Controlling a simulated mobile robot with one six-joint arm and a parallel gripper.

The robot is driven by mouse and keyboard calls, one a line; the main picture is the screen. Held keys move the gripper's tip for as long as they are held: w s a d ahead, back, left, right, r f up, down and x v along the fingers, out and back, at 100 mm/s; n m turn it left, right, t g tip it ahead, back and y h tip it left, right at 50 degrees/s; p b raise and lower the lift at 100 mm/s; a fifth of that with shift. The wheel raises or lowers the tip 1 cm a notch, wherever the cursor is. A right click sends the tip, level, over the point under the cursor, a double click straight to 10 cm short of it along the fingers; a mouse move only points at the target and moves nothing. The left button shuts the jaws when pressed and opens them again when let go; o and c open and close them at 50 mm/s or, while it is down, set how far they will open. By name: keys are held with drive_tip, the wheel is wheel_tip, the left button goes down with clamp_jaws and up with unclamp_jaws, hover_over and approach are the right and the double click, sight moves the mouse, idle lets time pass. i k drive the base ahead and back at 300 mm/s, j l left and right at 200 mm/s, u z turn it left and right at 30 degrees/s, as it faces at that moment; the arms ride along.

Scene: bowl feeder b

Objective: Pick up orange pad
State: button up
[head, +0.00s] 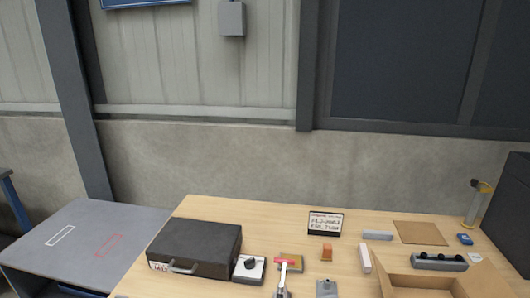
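A small orange block-like piece (326,254), the only orange thing I can make out and likely the orange pad, sits on the light wooden table (270,218) near the middle. It is upright and stands apart from the things around it. My gripper does not show in the head view.
A dark case (196,247) with a handle lies at the left, beside a white box with a black knob (249,268). A red-and-metal device (283,275) and a white bar (365,259) flank the orange piece. A small sign (325,222) stands behind; an open cardboard box (430,283) is front right.

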sight(326, 255)
drive_tip(key=i+z, duration=0.25)
drive_tip(key=z, duration=0.15)
drive_tip(key=i+j+z, duration=0.15)
drive_tip(key=z, duration=0.2)
drive_tip(key=i, duration=0.1)
